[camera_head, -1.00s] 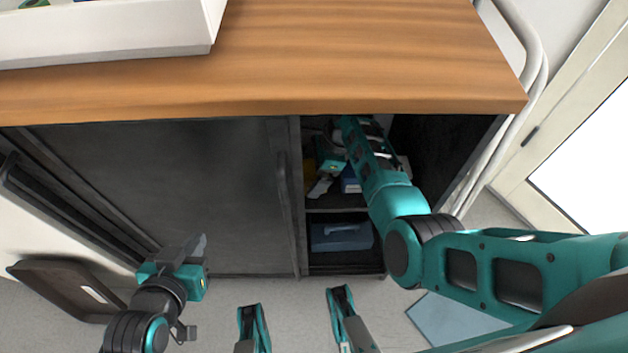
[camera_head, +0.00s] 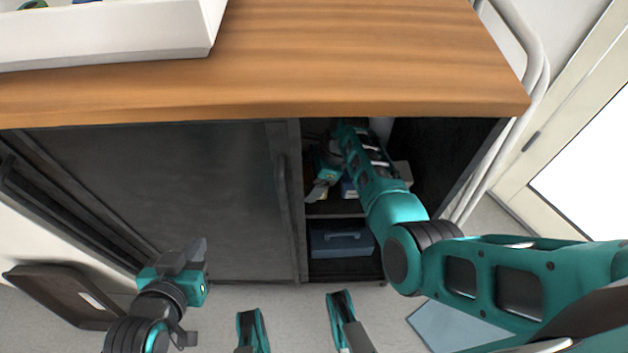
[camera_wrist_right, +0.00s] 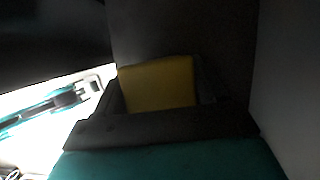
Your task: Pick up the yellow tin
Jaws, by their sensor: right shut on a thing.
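The yellow tin (camera_wrist_right: 158,84) shows in the right wrist view as a yellow block between the two dark fingers of my right gripper (camera_wrist_right: 160,95). My right gripper is shut on it. In the head view my right arm reaches into the open right part of the dark cabinet (camera_head: 200,190), and its gripper (camera_head: 318,188) is at the upper shelf. The tin cannot be made out clearly there. My left gripper (camera_head: 190,255) hangs in front of the shut cabinet door on the left, away from the tin; I cannot tell whether its fingers are open.
A wooden top (camera_head: 370,60) overhangs the cabinet opening. A white tray (camera_head: 120,40) stands on it. A blue-grey box (camera_head: 342,241) is on the lower shelf. Small things, partly hidden by my arm, stand on the upper shelf. A brown bin (camera_head: 65,292) is on the floor at left.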

